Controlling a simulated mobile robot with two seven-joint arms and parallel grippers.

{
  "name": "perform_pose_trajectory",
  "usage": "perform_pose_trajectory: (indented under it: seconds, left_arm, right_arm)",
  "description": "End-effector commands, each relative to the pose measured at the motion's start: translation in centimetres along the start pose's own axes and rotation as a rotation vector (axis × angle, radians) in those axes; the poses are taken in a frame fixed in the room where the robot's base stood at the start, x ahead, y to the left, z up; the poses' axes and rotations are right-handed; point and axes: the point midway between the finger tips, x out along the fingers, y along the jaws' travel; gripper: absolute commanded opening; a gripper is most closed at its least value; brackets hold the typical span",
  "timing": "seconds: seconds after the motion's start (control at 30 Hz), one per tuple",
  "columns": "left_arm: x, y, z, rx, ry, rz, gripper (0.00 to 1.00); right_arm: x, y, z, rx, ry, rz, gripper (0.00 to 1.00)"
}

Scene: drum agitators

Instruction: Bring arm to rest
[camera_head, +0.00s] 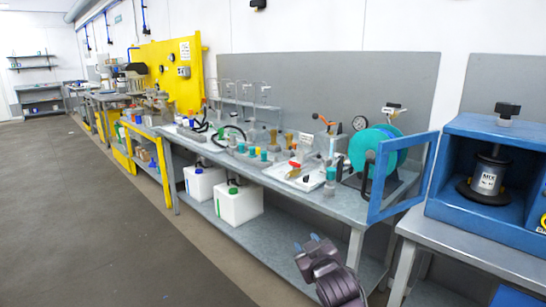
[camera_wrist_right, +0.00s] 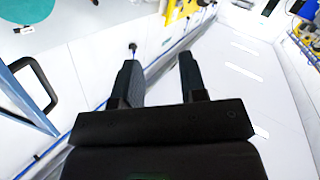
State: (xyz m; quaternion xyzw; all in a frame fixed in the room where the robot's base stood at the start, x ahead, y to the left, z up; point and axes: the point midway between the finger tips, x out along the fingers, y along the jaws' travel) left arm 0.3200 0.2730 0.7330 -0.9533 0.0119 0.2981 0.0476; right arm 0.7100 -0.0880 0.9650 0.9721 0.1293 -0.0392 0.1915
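My right gripper (camera_head: 312,245) shows at the bottom middle of the head view, in front of the long grey workbench (camera_head: 325,204) and over the floor side. In the right wrist view the two dark fingers of my right gripper (camera_wrist_right: 160,80) stand apart with a clear gap between them. Nothing is held between them. My left gripper is in neither view.
Two white canisters (camera_head: 240,206) stand on the bench's lower shelf (camera_head: 270,235). A teal hose reel (camera_head: 375,148) and a blue frame (camera_head: 402,180) sit at the bench's right end. A blue drum agitator cabinet (camera_head: 440,170) stands at the right. The floor (camera_head: 90,220) at left is clear.

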Motion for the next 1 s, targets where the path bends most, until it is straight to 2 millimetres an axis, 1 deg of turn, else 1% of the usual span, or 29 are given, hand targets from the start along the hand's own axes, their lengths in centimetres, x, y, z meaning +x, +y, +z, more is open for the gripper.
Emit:
perform_pose_trajectory:
  seconds: [0.03, 0.17, 0.3, 0.37, 0.57, 0.6, 0.67, 0.7, 0.77, 0.8, 0.87, 0.9, 1.0]
  left_arm:
    - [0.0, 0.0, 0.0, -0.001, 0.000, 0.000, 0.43]
    - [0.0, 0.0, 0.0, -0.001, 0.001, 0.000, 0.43]
    - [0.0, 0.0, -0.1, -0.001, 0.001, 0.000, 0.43]
    - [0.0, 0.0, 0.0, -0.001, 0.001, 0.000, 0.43]
    - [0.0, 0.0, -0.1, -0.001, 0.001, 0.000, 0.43]
    - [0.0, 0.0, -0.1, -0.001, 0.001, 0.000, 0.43]
    - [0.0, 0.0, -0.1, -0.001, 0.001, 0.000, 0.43]
    - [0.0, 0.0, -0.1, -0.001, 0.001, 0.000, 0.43]
    - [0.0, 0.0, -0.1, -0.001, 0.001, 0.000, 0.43]
    - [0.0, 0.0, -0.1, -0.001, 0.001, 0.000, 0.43]
    - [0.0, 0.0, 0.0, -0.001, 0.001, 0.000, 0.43]
    - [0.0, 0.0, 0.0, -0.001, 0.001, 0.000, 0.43]
    - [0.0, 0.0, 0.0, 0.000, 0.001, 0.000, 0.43]
  right_arm:
    - [-1.7, 0.2, 1.6, 0.043, 0.000, 0.003, 0.39]
    - [-5.8, 0.8, 4.8, 0.141, 0.003, 0.015, 0.39]
    - [-10.5, 1.2, 8.4, 0.218, -0.014, 0.033, 0.39]
    - [-12.6, 1.3, 9.9, 0.242, -0.029, 0.042, 0.39]
    - [-19.7, 1.4, 15.2, 0.296, -0.118, 0.073, 0.39]
    - [-21.2, 1.4, 16.4, 0.304, -0.144, 0.079, 0.39]
    - [-23.5, 1.2, 18.1, 0.313, -0.184, 0.089, 0.39]
    - [-25.0, 1.1, 19.3, 0.317, -0.214, 0.095, 0.39]
    - [-27.4, 0.8, 21.1, 0.323, -0.263, 0.103, 0.39]
    - [-29.0, 0.5, 22.4, 0.327, -0.298, 0.106, 0.39]
    - [-31.4, -0.1, 24.4, 0.333, -0.353, 0.110, 0.39]
    - [-32.8, -0.5, 25.6, 0.336, -0.387, 0.112, 0.39]
    - [-35.9, -1.3, 27.7, 0.344, -0.454, 0.113, 0.39]
